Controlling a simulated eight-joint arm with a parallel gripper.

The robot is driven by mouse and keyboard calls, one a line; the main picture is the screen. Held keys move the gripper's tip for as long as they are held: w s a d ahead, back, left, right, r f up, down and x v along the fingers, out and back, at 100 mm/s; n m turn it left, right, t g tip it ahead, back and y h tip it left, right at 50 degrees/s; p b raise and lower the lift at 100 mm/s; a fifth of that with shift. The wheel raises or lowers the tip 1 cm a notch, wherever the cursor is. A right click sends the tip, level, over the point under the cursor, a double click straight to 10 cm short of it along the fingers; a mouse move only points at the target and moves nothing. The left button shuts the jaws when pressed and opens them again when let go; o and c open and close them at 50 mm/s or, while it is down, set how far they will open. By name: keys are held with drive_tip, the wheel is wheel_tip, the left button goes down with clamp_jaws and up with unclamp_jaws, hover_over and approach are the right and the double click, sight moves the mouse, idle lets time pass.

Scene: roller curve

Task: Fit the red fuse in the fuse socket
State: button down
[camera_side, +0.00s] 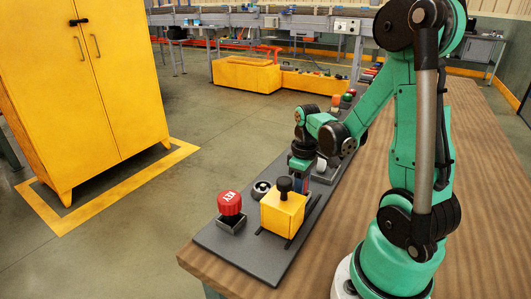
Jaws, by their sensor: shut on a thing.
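My gripper (302,163) points down over the dark grey board, behind the yellow box and close to a pale round knob. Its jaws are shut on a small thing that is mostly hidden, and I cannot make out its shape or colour. I cannot pick out the red fuse for certain. A red cap with white lettering (230,203) stands in a square grey holder at the board's front left, apart from my gripper. A black ring-shaped fitting (261,190) lies between that cap and the yellow box; I cannot tell whether it is the fuse socket.
The yellow box (283,215) with a black knob stands on the grey board (245,255), in front of my gripper. The pale knob (321,164) is just right of it. Orange, green and red parts stand farther back. The wooden table (325,235) is clear to the right.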

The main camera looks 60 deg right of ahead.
drive_tip(key=shift+f, duration=0.75)
drive_tip(key=c, duration=0.7)
unclamp_jaws()
drive_tip(key=shift+c, duration=0.9)
drive_tip(key=shift+o, duration=0.5)
drive_tip(key=shift+r, duration=0.65)
drive_tip(key=shift+o, duration=0.6)
drive_tip(key=shift+s+r, duration=0.1)
drive_tip(key=shift+r, duration=2.75)
drive_tip(key=shift+a, duration=0.1)
